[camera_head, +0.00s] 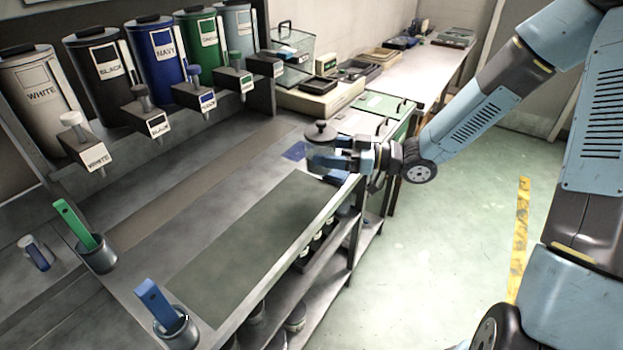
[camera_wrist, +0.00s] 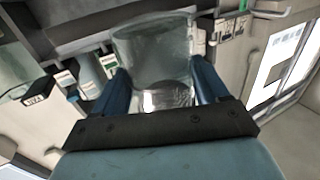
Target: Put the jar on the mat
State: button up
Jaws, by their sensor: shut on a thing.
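The jar (camera_head: 321,151) is clear glass with a dark knobbed lid, upright at the far right end of the workbench. My gripper (camera_head: 349,158) is shut on it from the right side. In the wrist view the clear jar (camera_wrist: 153,52) sits between the two blue fingers of my gripper (camera_wrist: 163,88). A long dark green mat (camera_head: 250,235) lies along the bench's front edge, nearer the camera than the jar. I cannot tell whether the jar's base touches the bench.
Labelled dispensers (camera_head: 160,58) line the back left of the bench. A cup with a green-handled tool (camera_head: 97,253) and a cup with a blue-handled tool (camera_head: 176,328) stand at the near end. A green-topped cabinet (camera_head: 384,106) stands behind the jar. The mat surface is clear.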

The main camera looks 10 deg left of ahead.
aim_at(309, 167)
jog(key=a+f, duration=0.1)
jog(key=f, duration=0.1)
jog(key=a+f, duration=0.1)
jog(key=a, duration=0.1)
jog(key=a+f, duration=0.1)
jog(key=f, duration=0.1)
jog(key=shift+w+a+f, duration=0.15)
jog(key=shift+a+f, duration=0.1)
jog(key=shift+f, duration=1.65)
jog(key=shift+f, duration=0.1)
jog(key=o, duration=1.5)
